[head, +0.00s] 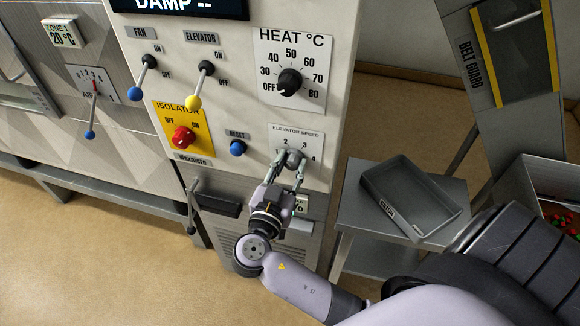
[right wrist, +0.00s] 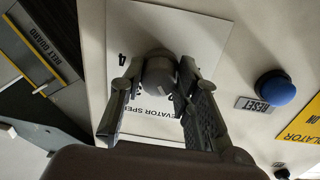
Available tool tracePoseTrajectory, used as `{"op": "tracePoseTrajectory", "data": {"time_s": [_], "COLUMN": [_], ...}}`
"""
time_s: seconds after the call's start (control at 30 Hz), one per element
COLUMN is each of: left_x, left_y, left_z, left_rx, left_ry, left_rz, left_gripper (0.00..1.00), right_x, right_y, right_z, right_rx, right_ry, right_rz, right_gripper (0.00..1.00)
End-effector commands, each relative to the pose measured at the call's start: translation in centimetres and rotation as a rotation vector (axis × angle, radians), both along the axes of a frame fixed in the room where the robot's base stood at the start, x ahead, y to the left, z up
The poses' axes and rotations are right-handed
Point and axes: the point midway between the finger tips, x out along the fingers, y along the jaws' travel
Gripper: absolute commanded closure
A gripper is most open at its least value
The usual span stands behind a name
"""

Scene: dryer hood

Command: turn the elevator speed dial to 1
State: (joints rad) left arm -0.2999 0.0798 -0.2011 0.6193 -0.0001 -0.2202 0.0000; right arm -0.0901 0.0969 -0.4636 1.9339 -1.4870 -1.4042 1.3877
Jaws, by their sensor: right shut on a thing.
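The elevator speed dial (head: 293,157) is a small dark round knob on a white plate (head: 310,133) at the lower right of the control panel. The numbers 2, 3 and 4 show around it in the head view. My right gripper (head: 288,169) is shut on the dial, one finger on each side. The right wrist view shows the dial (right wrist: 158,70) between the two fingers (right wrist: 160,85). I cannot tell which number the dial points to. My left gripper is not in view.
The blue reset button (head: 238,148) and red isolator knob (head: 183,138) are left of the dial. The black heat dial (head: 289,82) is above. A grey catch tray (head: 409,198) stands on a side table at right.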

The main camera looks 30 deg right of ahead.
Motion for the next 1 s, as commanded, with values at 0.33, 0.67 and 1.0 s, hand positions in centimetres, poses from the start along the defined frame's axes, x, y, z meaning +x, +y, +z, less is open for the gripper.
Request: {"op": "tracePoseTrajectory", "data": {"time_s": [0.33,0.67,1.0], "left_x": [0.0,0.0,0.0], "left_y": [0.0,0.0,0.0], "left_z": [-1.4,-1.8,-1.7], "left_rx": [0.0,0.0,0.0], "left_ry": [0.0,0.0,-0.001], "left_rz": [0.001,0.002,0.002], "left_gripper": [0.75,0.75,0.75], "right_x": [-0.1,-0.1,-0.1], "right_y": [0.0,-0.1,-0.1], "right_z": [-0.2,-0.1,0.0], "right_rx": [-0.183,-0.385,-0.546], "right_ry": [0.214,0.45,0.637], "right_rz": [-0.001,-0.001,-0.001], "right_gripper": [0.98,0.98,0.98]}}
